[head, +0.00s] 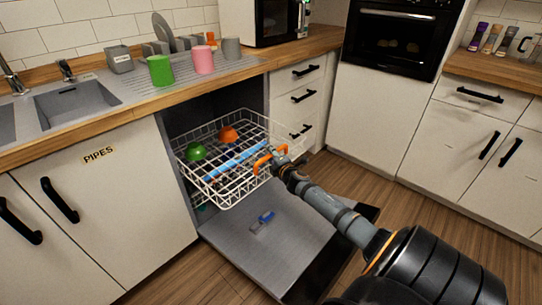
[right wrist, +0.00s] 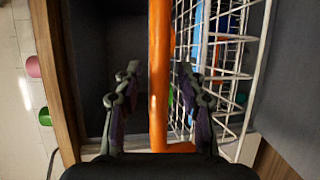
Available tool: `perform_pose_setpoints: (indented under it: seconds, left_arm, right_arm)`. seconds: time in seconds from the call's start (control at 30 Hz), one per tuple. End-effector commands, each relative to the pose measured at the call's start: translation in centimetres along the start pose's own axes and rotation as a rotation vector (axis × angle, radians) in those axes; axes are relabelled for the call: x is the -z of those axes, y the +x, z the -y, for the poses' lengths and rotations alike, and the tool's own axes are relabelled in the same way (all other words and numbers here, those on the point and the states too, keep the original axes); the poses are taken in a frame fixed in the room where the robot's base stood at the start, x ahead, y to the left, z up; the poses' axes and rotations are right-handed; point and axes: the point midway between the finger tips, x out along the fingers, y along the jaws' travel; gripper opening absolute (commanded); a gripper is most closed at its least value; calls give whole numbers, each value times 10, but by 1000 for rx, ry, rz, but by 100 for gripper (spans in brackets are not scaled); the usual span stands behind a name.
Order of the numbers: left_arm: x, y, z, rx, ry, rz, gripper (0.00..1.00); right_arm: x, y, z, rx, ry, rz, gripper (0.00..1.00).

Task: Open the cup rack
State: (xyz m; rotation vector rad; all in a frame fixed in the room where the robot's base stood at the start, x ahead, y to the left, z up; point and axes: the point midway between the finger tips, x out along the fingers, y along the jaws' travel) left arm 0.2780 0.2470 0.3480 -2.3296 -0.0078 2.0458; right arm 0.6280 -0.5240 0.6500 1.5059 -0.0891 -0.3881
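The cup rack (head: 215,192) is a white wire basket extending out of the open dishwasher, above its lowered door. It holds a green cup (head: 195,152), an orange cup (head: 228,134) and a blue bar. An orange handle (head: 262,159) is on its front right side. My right gripper (head: 280,158) is at this handle. In the right wrist view, the orange handle (right wrist: 160,45) passes between the two fingers of my right gripper (right wrist: 157,85). The fingers are spread, with gaps on both sides of the handle. My left gripper is not in view.
The lowered dishwasher door (head: 265,240) has a small blue and grey item (head: 263,221) on it. White drawers (head: 298,95) stand right of the opening. The sink counter (head: 125,100) with cups is above. Open wooden floor (head: 425,215) lies to the right.

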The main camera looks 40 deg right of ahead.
Motion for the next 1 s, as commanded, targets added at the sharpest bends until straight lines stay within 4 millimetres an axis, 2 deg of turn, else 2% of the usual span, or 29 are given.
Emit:
perform_pose_setpoints:
  seconds: [0.27,0.37,0.73,0.9,1.0]
  left_arm:
    - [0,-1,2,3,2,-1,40]
    - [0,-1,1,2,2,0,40]
    - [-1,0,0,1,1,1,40]
    - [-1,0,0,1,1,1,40]
    - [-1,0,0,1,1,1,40]
  right_arm:
    - [0,-1,0,1,-1,0,41]
    - [-2,-10,1,3,-6,1,41]
    - [0,-87,1,4,-14,-3,41]
    - [-1,-110,1,4,-11,0,41]
    - [0,-117,1,2,-6,0,41]
